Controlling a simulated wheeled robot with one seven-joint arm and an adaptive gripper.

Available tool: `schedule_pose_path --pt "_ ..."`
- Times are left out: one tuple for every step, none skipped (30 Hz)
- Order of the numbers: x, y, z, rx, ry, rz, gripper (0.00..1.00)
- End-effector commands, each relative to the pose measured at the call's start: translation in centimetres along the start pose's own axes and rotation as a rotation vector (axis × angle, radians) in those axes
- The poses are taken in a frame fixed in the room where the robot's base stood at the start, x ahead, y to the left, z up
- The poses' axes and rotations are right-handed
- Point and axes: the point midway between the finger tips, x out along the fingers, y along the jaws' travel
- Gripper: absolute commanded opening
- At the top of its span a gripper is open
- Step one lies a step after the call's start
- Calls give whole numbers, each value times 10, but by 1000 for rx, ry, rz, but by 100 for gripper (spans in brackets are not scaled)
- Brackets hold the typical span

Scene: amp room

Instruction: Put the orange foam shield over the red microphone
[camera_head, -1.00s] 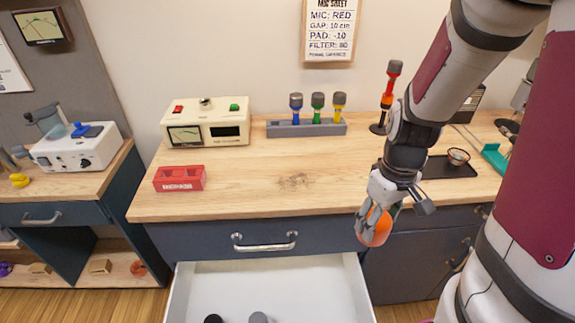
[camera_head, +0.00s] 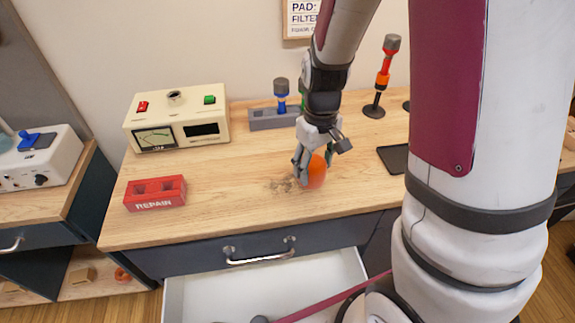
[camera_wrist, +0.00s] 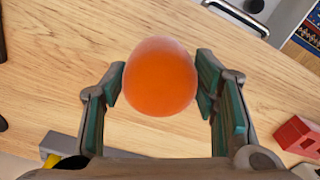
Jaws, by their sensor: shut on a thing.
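My gripper (camera_head: 304,170) is shut on the orange foam shield (camera_head: 317,171), just above the worktop near its front edge. In the wrist view the rounded orange foam (camera_wrist: 161,77) sits between the two green-padded fingers (camera_wrist: 161,90). The red microphone (camera_head: 382,78), with a grey head and a red-orange body, stands upright on a round dark base on the worktop, to the right of and behind my gripper. Its grey head is bare.
A cream meter box (camera_head: 178,122) and a red REPAIR holder (camera_head: 155,193) stand left on the worktop (camera_head: 235,205). A blue microphone (camera_head: 281,93) stands in a grey rack (camera_head: 265,119). A dark tray (camera_head: 394,157) lies at right. A drawer (camera_head: 200,295) is open below.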

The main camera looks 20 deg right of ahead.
Motion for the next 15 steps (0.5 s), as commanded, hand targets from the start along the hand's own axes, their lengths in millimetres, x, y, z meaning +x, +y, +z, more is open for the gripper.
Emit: schedule_pose_path --pt "1 -7 -11 -5 -1 1 44" --pt "2 -10 -17 -6 -2 0 44" --pt "3 -14 -25 -5 -2 1 44" --pt "3 -17 -31 -5 -2 1 44" --pt "4 -20 -37 -5 -2 1 44" --pt "5 -24 -43 -3 -1 1 44" --pt "5 -26 -48 -2 -1 1 44" --pt "6 -28 -52 -2 -1 0 44" --pt "6 -30 -56 -2 -1 0 44" --pt "6 -32 -58 -1 -2 0 44" --pt "7 -32 -60 0 -2 0 44" --pt "7 -33 -62 1 -1 0 44" --pt "7 -34 -63 1 -2 0 44" --pt "8 -34 -63 1 -2 0 44" --pt "11 -34 -63 1 -3 0 44"
